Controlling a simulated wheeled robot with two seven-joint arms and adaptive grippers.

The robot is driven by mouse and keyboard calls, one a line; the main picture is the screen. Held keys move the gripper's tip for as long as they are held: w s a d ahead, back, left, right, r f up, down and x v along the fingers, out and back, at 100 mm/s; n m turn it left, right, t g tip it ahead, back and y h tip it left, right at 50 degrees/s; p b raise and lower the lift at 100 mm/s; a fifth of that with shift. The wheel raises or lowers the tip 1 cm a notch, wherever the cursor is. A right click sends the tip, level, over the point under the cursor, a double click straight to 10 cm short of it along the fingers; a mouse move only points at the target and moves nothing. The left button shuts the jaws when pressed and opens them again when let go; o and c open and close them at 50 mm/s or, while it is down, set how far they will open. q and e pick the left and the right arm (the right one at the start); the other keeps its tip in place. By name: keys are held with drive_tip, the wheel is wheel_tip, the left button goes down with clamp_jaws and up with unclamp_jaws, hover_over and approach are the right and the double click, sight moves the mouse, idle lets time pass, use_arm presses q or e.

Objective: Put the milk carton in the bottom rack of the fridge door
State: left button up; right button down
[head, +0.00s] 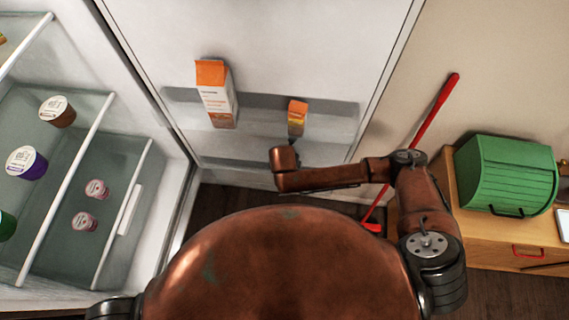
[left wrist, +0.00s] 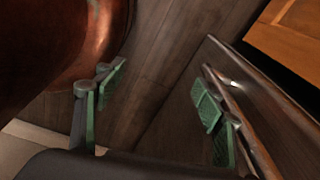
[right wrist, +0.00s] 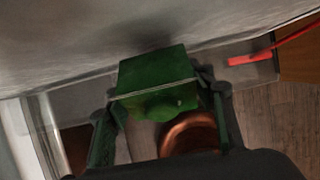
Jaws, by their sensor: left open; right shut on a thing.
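A green carton with a round cap (right wrist: 152,78), which I take to be the milk carton, is between the fingers of my right gripper (right wrist: 160,92). The gripper is shut on it. In the right wrist view the carton is close to the pale fridge door (right wrist: 60,45). I cannot tell whether it touches a rack. In the head view my right wrist is in front of the door's lower part, and the carton is hidden. The open fridge door (head: 280,45) has racks with clear fronts (head: 260,125). My left gripper (left wrist: 155,105) is open and empty, above the dark floor.
An orange and white carton (head: 216,97) and a smaller orange carton (head: 297,118) stand in a door rack. Fridge shelves at left hold several tubs (head: 27,162). A red-handled tool (head: 420,135) leans on the wall. A green bread box (head: 503,175) sits on a wooden cabinet (head: 480,242).

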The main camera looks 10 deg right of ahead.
drive_tip(key=shift+w, duration=0.2)
drive_tip(key=shift+s, duration=0.1)
drive_tip(key=c, duration=0.9)
unclamp_jaws()
drive_tip(key=shift+f, duration=0.2)
drive_tip(key=shift+v, duration=3.9)
